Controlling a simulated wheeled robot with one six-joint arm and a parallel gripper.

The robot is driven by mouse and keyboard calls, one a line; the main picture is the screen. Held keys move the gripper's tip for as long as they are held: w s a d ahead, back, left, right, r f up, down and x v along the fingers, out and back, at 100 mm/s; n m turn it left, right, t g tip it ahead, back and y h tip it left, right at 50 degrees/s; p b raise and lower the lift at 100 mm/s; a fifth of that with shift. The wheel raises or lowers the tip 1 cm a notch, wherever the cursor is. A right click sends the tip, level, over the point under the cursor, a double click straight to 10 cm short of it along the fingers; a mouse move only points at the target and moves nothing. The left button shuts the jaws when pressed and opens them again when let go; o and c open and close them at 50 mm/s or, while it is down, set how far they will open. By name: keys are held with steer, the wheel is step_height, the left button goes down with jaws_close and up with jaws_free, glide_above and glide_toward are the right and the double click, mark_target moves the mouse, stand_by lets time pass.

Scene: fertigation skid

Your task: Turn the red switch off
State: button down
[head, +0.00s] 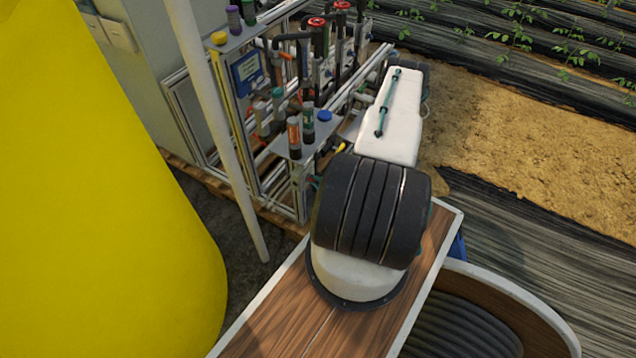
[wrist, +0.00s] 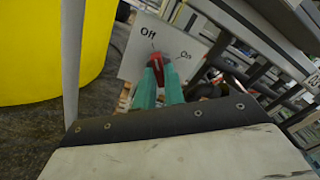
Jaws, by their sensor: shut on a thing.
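The red switch (wrist: 157,58) shows in the wrist view on a pale panel (wrist: 136,62) marked "Off" at the upper left and "On" at the right. My gripper (wrist: 159,66) has two teal fingers, and they are shut on the red switch from both sides. The fingers cover part of the switch, so I cannot tell exactly which mark it points to. In the head view my arm reaches out toward the skid, and neither the switch nor my gripper can be made out there.
The skid frame (head: 302,190) carries pipes, valves and coloured bottles beside my arm. A white post (head: 218,110) stands in front of it. A big yellow tank (head: 90,200) fills the left. Sandy ground (head: 520,150) lies open at the right.

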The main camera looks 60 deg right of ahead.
steer(key=shift+n, duration=0.5)
steer(key=c, duration=1.5)
jaws_free()
steer(key=shift+s+d, duration=0.15)
steer(key=shift+s, duration=1.85)
steer(key=shift+s+d, duration=0.1)
steer(key=shift+s, duration=1.85)
